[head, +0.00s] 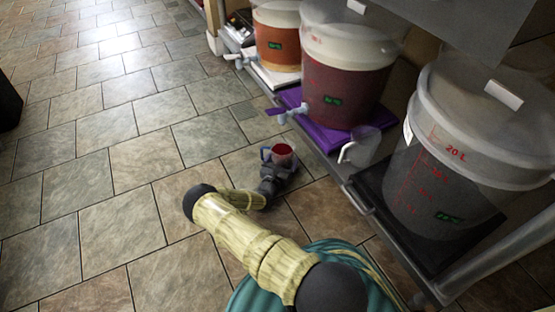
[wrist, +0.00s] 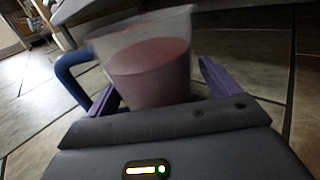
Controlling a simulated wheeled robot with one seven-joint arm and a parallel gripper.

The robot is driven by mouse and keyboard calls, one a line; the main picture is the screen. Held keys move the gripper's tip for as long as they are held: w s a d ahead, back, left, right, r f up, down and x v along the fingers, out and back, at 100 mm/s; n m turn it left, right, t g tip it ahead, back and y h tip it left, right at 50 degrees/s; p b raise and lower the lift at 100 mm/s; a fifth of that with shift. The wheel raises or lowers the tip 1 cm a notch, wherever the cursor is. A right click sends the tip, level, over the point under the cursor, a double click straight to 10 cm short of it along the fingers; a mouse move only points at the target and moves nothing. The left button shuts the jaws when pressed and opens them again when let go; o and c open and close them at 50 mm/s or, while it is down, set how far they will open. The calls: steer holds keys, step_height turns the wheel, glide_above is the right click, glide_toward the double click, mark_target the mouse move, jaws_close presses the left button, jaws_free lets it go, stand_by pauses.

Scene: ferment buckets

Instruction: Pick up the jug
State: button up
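A clear jug with red liquid and a blue handle (head: 282,154) is at my gripper (head: 274,172), out over the floor in front of the shelf. In the wrist view the jug (wrist: 155,62) stands between the two purple fingers (wrist: 160,88), slightly tilted, with its blue handle to the left. My gripper appears shut on its lower body; the jug's base is hidden by the gripper. Another clear jug with a white handle (head: 362,149) stands empty on the shelf, to the right of the purple mat.
Large lidded buckets stand along the shelf: one with orange contents (head: 277,42), one with dark red contents (head: 343,85) on a purple mat (head: 318,134), and a grey one (head: 450,160) on a black mat. The buckets' taps face the aisle. The tiled floor (head: 110,150) at left is clear.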

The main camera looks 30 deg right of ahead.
steer(key=shift+w+a, duration=0.15)
steer(key=shift+a, duration=0.1)
steer(key=shift+s+d, duration=0.15)
steer(key=shift+s, duration=0.05)
steer(key=shift+a, duration=0.45)
steer(key=shift+c, duration=0.4)
steer(key=shift+t, duration=0.3)
steer(key=c, duration=1.1)
steer(key=shift+d+r, duration=0.1)
steer(key=shift+d, duration=0.05)
steer(key=shift+c, duration=0.2)
steer(key=shift+r, duration=0.1)
